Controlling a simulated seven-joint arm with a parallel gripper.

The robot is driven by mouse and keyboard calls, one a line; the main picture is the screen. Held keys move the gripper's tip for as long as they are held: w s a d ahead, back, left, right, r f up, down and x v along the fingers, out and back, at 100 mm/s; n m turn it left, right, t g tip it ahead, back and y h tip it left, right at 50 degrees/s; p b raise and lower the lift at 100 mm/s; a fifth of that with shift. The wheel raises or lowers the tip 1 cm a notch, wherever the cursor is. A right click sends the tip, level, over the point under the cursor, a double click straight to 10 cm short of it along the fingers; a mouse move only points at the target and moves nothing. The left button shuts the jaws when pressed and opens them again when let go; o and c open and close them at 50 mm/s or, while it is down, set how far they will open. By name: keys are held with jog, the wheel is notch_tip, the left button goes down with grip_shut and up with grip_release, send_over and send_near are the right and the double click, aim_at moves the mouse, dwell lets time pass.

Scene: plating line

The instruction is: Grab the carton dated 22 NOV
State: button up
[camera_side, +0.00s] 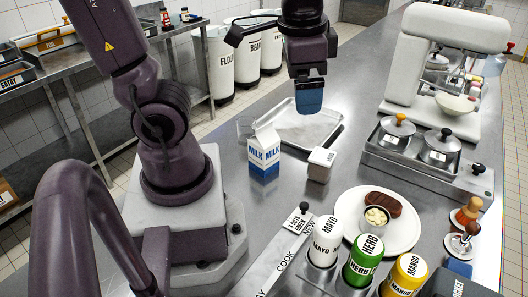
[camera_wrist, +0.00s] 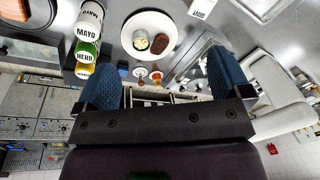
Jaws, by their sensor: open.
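A white and blue milk carton (camera_side: 264,152) with a gabled top stands upright on the steel counter in the side view. It reads MILK on two faces, and I cannot read a date on it. My gripper (camera_side: 309,104) is above the counter, behind and to the right of the carton in the picture, apart from it. In the wrist view my gripper (camera_wrist: 163,82) has its two blue fingers spread wide with nothing held between them. I cannot make out the milk carton in the wrist view.
A small white box (camera_side: 321,164) stands right of the carton. A steel tray (camera_side: 335,112) lies behind. A plate with food (camera_side: 402,238), squeeze bottles (camera_side: 325,242) and lidded pots (camera_side: 439,148) are further right or in front.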

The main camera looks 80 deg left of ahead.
jog(key=w+a+f+m+g+y, duration=0.2)
jog(key=f+g+y, duration=0.15)
jog(key=f, duration=0.25)
jog(key=w+a+f+m+g+y, duration=0.2)
jog(key=f+g, duration=0.3)
jog(key=m+g+y, duration=0.3)
jog(key=m+y, duration=0.3)
jog(key=y, duration=0.2)
send_near(270, 140)
jog(key=x, duration=0.6)
jog(key=shift+s+a+f, duration=0.1)
jog(key=shift+s+a, duration=0.1)
jog(key=shift+s, duration=0.2)
jog(key=shift+x, duration=2.7)
jog(key=shift+w+a, duration=0.1)
jog(key=shift+w, duration=0.1)
jog(key=shift+c, duration=0.4)
jog(key=c, duration=1.1)
jog(key=shift+c, duration=0.8)
